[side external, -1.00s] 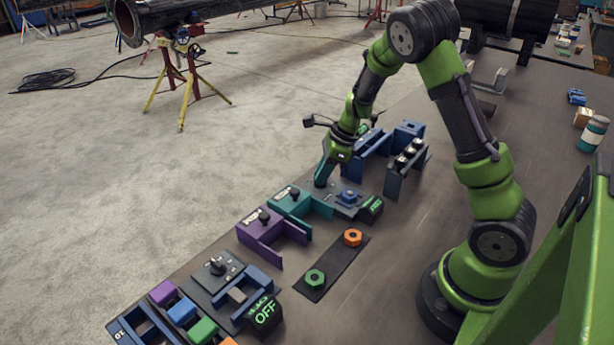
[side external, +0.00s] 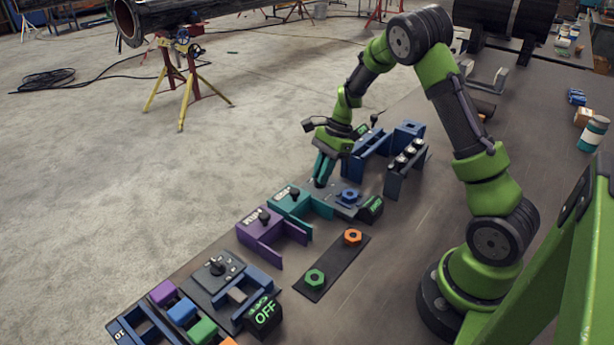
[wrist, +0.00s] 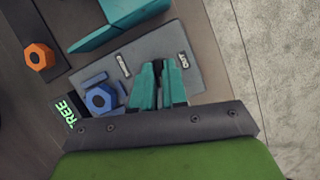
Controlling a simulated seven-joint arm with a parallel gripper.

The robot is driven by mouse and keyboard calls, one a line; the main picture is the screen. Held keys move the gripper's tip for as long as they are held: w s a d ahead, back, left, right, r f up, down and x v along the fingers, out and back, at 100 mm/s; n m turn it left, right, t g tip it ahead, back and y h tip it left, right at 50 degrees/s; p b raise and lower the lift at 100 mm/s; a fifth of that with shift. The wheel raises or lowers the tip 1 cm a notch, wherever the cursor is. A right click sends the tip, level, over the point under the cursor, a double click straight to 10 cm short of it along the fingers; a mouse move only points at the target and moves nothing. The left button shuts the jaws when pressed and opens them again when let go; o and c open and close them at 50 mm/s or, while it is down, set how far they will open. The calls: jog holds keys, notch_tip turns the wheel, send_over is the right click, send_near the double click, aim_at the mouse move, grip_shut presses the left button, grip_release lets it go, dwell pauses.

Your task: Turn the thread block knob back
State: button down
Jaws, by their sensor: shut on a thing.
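The thread block is a grey plate (wrist: 190,80) with small white labels; it also shows in the side view (side external: 341,206). A blue hex nut (wrist: 102,98) sits on it, also seen in the side view (side external: 349,194). A dark display (wrist: 69,108) beside it reads FREE in green; it stands at the block's right in the side view (side external: 371,208). My gripper (wrist: 159,68), with teal fingers, is shut on the knob at the block's far side, and points down there in the side view (side external: 319,183). The fingers hide almost all of the knob.
A teal bracket (side external: 291,202) and a purple one (side external: 265,225) stand close to the left. A blue stand (side external: 366,160) and a dark rack (side external: 404,165) are close behind. Orange (side external: 353,237) and green (side external: 314,279) nuts lie on a dark strip in front.

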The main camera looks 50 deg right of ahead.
jog(key=shift+w+n+g, duration=0.1)
jog(key=shift+n+g, duration=0.4)
jog(key=shift+n, duration=0.8)
jog(key=c, duration=1.2)
grip_release()
jog(key=shift+o, duration=0.2)
jog(key=shift+r, duration=0.1)
jog(key=v, duration=1.6)
jog(key=shift+d+r, duration=0.3)
jog(key=shift+d, duration=0.1)
jog(key=shift+w, duration=0.15)
